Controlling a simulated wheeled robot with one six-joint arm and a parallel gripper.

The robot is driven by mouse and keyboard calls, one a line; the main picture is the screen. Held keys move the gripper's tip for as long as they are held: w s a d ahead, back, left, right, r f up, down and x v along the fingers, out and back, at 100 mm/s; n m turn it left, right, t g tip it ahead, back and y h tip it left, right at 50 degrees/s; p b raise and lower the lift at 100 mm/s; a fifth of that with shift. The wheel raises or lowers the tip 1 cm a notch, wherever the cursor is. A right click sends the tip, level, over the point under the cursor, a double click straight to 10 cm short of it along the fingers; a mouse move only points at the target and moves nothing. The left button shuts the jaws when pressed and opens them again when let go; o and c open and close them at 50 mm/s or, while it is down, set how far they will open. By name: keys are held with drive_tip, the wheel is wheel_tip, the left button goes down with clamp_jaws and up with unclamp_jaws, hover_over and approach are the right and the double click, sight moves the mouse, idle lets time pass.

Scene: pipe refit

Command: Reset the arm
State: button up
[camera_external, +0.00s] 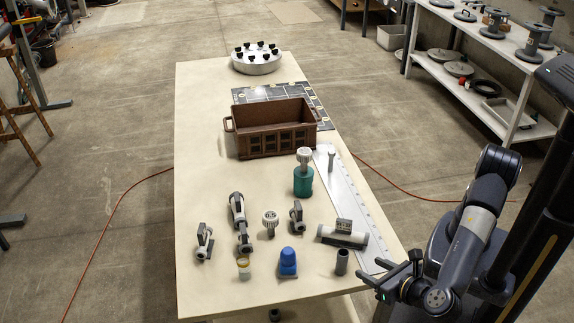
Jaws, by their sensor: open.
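My arm stands at the right of the external view, bent at its elbow beside the table. My gripper (389,279) is at the end of the arm, low at the table's front right edge. Its fingers are apart and nothing shows between them. The nearest parts are a dark grey cylinder (342,262) and a white pipe piece (343,238), both to the left of the gripper and apart from it.
On the long table (205,95) stand a brown crate (275,140), a round white holder (257,65), a teal bottle (303,181), a blue part (288,262) and several pipe fittings. A metal ruler strip (352,203) lies along the right side. Shelves (480,60) stand behind right.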

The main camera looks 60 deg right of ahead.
sight(344, 252)
idle(0.3)
drive_tip(key=b+x, duration=0.1)
drive_tip(key=x, duration=1.1)
drive_tip(key=shift+w+d+f, duration=0.1)
drive_tip(key=shift+d+f, duration=0.05)
drive_tip(key=shift+f, duration=0.05)
wheel_tip(344, 252, up, 3)
drive_tip(key=shift+f, duration=0.2)
drive_tip(key=shift+r, duration=0.65)
